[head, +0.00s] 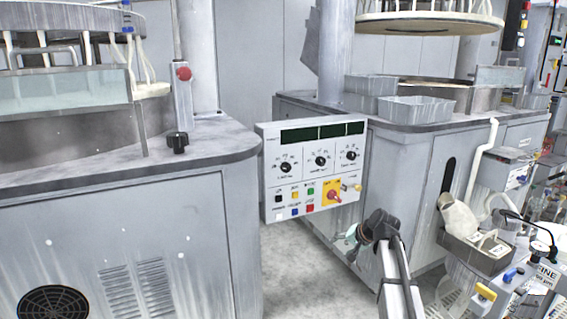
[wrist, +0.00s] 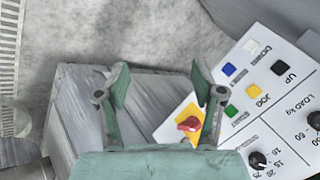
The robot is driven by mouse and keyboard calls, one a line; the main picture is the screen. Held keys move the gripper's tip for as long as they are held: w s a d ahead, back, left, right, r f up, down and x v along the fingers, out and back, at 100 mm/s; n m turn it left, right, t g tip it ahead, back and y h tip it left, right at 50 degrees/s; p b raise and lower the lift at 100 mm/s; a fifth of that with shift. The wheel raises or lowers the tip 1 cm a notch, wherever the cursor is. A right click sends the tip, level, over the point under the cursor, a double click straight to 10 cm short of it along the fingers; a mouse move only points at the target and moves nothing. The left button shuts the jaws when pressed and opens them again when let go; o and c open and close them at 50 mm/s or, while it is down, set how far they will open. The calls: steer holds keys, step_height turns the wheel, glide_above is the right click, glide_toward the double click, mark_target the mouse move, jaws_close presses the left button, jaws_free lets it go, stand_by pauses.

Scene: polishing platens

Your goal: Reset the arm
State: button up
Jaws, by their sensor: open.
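My gripper (wrist: 160,84) is open and empty in the wrist view, its two green fingers spread apart. In the head view my arm rises from the bottom edge, and the gripper's green part (head: 351,236) shows small in front of the control panel (head: 312,168), below its lower right corner. The panel, white with knobs, coloured buttons and a red rotary switch (head: 334,196) on a yellow plate, also fills the right of the wrist view (wrist: 262,128). There the right finger overlaps the yellow plate beside the red switch (wrist: 189,124). I cannot tell whether they touch.
Grey polishing machines stand at left (head: 130,215) and right (head: 408,165), with bare floor (head: 290,270) between them. A red button post (head: 183,90) stands on the left machine. Grey bins (head: 417,109) sit on the right one. A cluttered bench with bottles (head: 540,275) is at far right.

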steer(key=s+d+f+g+h, duration=0.35)
steer(key=s+f, duration=0.25)
steer(key=s, duration=0.4)
steer(key=s+d+f+g+h, duration=0.25)
steer(key=s+d+f, duration=0.25)
steer(key=s, duration=0.6)
steer(key=s+d+f+g+h, duration=0.1)
steer(key=s+d+g+h, duration=0.2)
steer(key=s, duration=0.9)
steer(key=s+d+g+h, duration=0.3)
steer(key=s+d+g, duration=0.1)
steer(key=s, duration=0.7)
steer(key=s+a+f+n+y+p, duration=0.2)
steer(key=s+a+p, duration=0.7)
steer(key=p, duration=0.6)
steer(key=s+a+f+n+y+p, duration=0.2)
steer(key=s+a+p, duration=0.8)
steer(key=p, duration=0.6)
steer(key=n+y, duration=0.1)
steer(key=y, duration=0.1)
steer(key=shift+a+f+y, duration=0.25)
steer(key=shift+a+y, duration=0.05)
steer(key=shift+y, duration=0.1)
